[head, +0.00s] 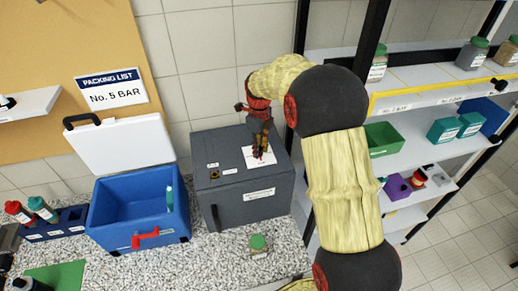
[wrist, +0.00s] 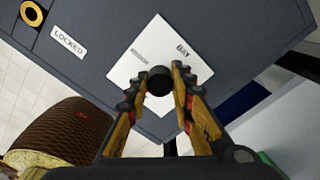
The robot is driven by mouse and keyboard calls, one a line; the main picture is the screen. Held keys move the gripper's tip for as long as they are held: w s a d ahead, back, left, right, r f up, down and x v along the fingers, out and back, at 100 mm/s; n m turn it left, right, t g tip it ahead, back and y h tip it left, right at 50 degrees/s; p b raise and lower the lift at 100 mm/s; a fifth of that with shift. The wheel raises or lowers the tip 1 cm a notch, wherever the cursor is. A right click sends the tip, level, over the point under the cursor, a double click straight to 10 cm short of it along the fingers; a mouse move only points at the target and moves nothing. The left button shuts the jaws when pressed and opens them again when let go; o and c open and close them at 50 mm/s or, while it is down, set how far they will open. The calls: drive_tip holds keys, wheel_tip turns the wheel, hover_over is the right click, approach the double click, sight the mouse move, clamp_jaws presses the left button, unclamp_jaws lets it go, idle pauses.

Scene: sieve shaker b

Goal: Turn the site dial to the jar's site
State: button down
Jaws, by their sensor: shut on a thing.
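The site dial (wrist: 159,80) is a round black knob on a white plate (wrist: 150,45) on top of a dark grey box (head: 237,200). The plate reads "BAY" to the upper right of the knob; a label to its upper left is too small to read. My gripper (wrist: 160,84) has its two fingers on either side of the knob, shut on it. In the head view my gripper (head: 259,156) points down at the plate and hides the knob. A green-lidded jar (head: 258,246) stands on the counter in front of the box. The dial's pointer is not clear.
A "LOCKED" label (wrist: 69,42) and a yellow ring (wrist: 31,13) are on the box top. An open blue cooler (head: 139,215) stands to the left. Shelves (head: 400,152) with bins and jars stand to the right, behind my arm. A "No. 5 BAR" packing list (head: 111,88) hangs behind.

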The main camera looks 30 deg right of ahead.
idle(0.4)
drive_tip(key=c, duration=1.5)
unclamp_jaws()
drive_tip(key=shift+c, duration=0.2)
wheel_tip(320, 180, up, 12)
